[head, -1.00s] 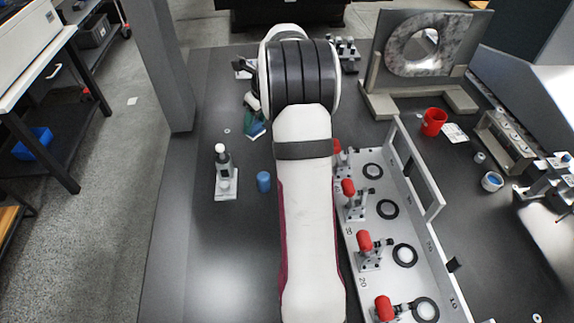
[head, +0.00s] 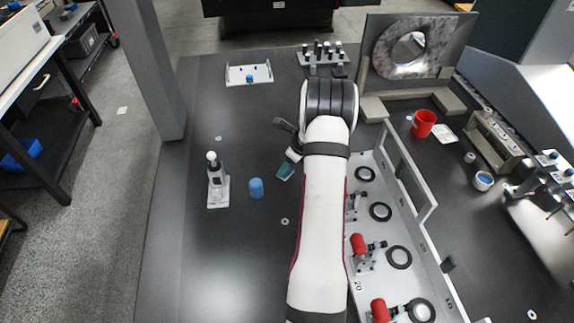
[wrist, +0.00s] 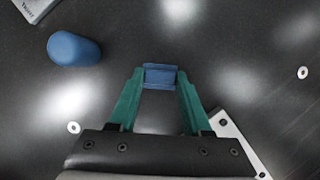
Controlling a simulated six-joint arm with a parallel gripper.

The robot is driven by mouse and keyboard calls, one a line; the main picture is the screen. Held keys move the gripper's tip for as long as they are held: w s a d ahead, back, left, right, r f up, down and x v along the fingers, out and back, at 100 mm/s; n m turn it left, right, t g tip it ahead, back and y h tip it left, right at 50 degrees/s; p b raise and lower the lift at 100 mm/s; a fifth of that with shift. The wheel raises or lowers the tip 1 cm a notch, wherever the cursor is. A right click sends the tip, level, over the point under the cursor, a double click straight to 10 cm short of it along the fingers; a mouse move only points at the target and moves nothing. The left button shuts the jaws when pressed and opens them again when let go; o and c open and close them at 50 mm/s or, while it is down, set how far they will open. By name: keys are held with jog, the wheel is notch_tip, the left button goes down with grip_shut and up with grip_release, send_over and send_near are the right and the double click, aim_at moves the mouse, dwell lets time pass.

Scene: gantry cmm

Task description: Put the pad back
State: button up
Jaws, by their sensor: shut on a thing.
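My gripper (head: 286,172) has green fingers and hangs over the dark table, left of the grey fixture plate. In the wrist view the fingers (wrist: 160,98) are shut on a small blue block, which I take to be the pad (wrist: 160,76). The pad sits between the fingertips. In the head view I cannot make out the pad at the fingertips.
A blue cylinder (head: 256,188) stands left of my gripper, also in the wrist view (wrist: 74,49). Beside it is a white-based stand (head: 217,183). Right of my arm, the fixture plate (head: 430,261) carries red-handled clamps (head: 360,246). A red cup (head: 424,123) stands farther right. The left foreground is clear.

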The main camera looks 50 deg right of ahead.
jog(key=o, duration=1.1)
jog(key=shift+f, duration=0.1)
